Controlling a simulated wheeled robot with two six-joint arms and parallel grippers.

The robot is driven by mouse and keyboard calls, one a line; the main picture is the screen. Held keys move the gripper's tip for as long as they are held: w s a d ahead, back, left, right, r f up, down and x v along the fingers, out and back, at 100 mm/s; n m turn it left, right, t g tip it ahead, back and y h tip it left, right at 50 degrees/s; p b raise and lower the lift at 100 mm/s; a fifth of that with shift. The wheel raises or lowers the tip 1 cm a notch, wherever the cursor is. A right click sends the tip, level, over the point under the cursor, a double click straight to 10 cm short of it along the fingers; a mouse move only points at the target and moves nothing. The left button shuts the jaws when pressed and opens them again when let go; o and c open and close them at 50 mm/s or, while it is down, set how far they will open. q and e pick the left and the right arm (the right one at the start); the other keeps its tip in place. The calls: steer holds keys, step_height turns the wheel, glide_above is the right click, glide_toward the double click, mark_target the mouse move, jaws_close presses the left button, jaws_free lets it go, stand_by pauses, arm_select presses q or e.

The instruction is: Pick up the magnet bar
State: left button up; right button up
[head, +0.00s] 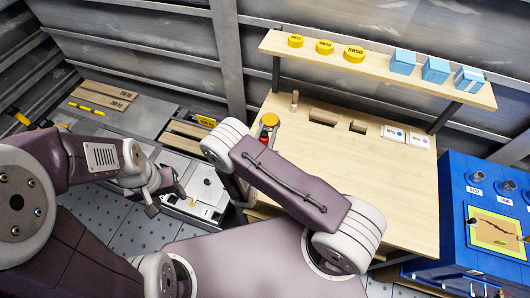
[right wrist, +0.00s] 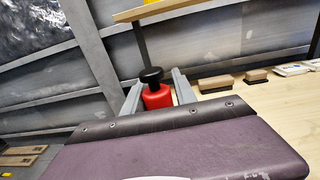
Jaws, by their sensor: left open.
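I cannot make out for sure which thing is the magnet bar. A thin bar with yellow ends (head: 92,108) lies on the grey bench at the left in the head view. My left gripper (head: 168,196) is open over the edge of a light tray or drawer (head: 206,192), with small parts by it.
A blue cabinet (head: 450,215) stands at the right. Labelled boards (head: 105,92) lie on the left bench. The worktop's middle is clear.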

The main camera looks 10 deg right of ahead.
steer(key=shift+f, duration=0.1)
jaws_close()
stand_by(1.0)
